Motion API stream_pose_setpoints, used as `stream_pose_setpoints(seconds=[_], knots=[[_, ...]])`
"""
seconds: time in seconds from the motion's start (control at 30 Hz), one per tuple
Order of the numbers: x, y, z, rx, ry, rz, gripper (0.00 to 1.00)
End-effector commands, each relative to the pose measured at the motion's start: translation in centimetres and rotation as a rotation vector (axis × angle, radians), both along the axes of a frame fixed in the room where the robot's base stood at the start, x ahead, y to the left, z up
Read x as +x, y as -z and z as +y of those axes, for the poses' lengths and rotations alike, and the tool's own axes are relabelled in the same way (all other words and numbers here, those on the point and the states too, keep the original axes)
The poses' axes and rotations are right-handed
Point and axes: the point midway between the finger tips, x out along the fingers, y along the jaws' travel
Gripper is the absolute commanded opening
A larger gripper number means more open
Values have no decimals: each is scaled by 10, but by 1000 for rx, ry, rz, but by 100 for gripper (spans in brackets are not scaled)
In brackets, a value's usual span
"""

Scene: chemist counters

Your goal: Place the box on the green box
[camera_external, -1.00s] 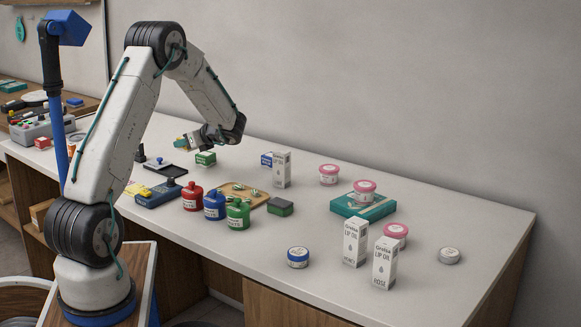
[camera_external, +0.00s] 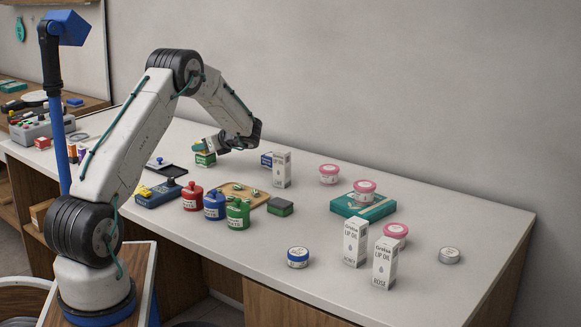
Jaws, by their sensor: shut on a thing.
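The held box is mostly hidden by the fingers.
A blue box (camera_external: 266,160) and a white lip oil carton (camera_external: 281,169) stand right of my gripper. The counter's right end (camera_external: 480,215) is mostly clear.

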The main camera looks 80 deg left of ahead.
Motion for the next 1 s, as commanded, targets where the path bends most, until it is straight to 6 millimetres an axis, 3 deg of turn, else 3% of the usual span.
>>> stream_pose_setpoints(seconds=[0.17, 0.2, 0.27, 0.6, 1.0], knots=[[0, 4, 0, -1, 0, 1, 22], [0, 3, 0, 0, 0, 0, 56], [0, 3, 0, 0, 0, 0, 67], [1, -2, 0, 1, 1, -1, 67], [52, -30, -50, 1, 4, -1, 67]])
